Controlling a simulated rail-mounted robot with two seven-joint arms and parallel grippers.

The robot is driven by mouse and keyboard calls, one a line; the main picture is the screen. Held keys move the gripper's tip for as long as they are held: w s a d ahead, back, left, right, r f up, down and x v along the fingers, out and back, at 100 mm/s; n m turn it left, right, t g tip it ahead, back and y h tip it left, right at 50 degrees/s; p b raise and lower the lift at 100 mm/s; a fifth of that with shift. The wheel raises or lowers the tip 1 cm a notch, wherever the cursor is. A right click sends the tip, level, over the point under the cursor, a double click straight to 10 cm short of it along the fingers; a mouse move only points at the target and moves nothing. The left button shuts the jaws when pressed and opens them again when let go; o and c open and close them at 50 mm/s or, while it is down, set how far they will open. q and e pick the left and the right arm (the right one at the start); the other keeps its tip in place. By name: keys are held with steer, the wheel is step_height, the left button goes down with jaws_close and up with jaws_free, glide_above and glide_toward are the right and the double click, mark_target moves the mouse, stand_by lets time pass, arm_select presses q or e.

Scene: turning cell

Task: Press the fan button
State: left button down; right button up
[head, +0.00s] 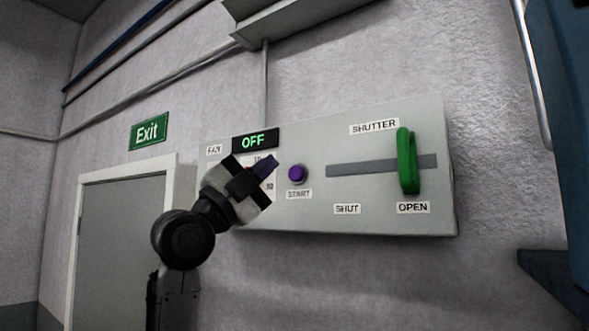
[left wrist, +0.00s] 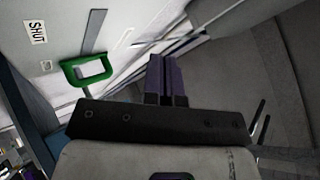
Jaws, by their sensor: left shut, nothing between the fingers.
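A grey control panel (head: 390,117) is on the wall. It has a FAN label (head: 214,150), a display (head: 254,141) reading OFF in green, and a round purple button (head: 297,174) marked START. My left gripper (head: 268,164) is shut and empty, in front of the panel just left of the purple button in the head view; I cannot tell its distance from the panel. It covers most of a numbered scale below the display. In the left wrist view, its closed purple fingers (left wrist: 166,78) point up the picture; the button does not show there. My right gripper is not in view.
A green shutter handle (head: 407,162) stands at the OPEN end of its slot; it also shows in the left wrist view (left wrist: 88,71). A conduit (head: 264,85) runs down to the panel's top. A grey door (head: 120,240) and blue structure (head: 560,130) flank the panel.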

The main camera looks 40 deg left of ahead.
mark_target(296, 174)
arm_select(q)
steer(key=w+p, duration=0.1)
steer(key=w, duration=0.1)
steer(key=w+p, duration=0.2)
steer(key=w, duration=0.1)
steer(key=shift+w+a, duration=0.2)
steer(key=shift+w, duration=0.1)
stand_by(0.5)
stand_by(0.8)
steer(key=shift+w, duration=0.1)
stand_by(0.6)
steer(key=shift+w+p, duration=0.3)
steer(key=shift+p, duration=0.2)
stand_by(0.4)
